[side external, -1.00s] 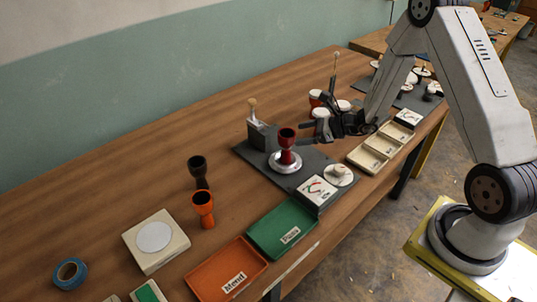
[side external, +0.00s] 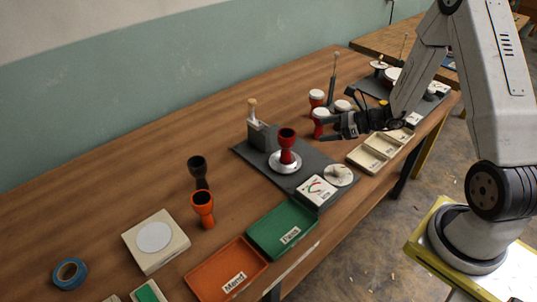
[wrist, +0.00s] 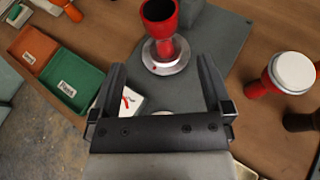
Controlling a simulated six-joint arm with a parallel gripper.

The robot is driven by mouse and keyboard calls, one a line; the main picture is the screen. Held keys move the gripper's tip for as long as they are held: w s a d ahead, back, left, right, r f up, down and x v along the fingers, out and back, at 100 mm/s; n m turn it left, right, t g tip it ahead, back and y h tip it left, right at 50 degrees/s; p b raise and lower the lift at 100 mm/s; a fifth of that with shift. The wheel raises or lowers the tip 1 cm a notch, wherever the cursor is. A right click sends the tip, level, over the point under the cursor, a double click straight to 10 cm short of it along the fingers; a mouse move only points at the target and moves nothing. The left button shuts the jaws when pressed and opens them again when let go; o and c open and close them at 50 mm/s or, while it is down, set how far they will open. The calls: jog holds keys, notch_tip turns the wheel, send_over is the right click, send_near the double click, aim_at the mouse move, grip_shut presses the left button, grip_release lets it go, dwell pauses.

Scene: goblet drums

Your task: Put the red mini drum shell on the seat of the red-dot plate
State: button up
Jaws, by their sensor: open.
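The red mini drum shell (side external: 287,140) is a dark red goblet with an open black mouth. It stands upright on a round silver plate (side external: 275,165), in about the middle. In the wrist view the shell (wrist: 160,28) rises from the plate (wrist: 180,82), and a small red dot shows on the plate. The shell's foot is low on the plate, but its exact fit in the seat cannot be made out. My gripper (side external: 327,128) is open and empty, to the right of the shell and apart from it. In the wrist view its fingers (wrist: 163,68) point toward the plate.
A dark grey mat (side external: 250,151) lies under the plate, with a gauge card (side external: 317,190) and a white disc (side external: 339,175). Green (side external: 283,228) and orange (side external: 227,270) trays stand at the front. White-topped red drums (side external: 321,118) stand close to my gripper. Orange (side external: 203,208) and dark goblets stand left.

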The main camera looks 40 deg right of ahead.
jog(key=s+a+r+n+g+h, duration=0.3)
jog(key=s+a+n, duration=0.3)
jog(key=n, duration=0.8)
jog(key=s+a+r+n+g+h, duration=0.3)
jog(key=s+a+n+g+h, duration=0.1)
jog(key=n, duration=1.1)
jog(key=s+a+g, duration=0.1)
jog(key=s+a, duration=0.1)
jog(key=shift+s+a+h, duration=0.25)
jog(key=shift+a+h, duration=0.05)
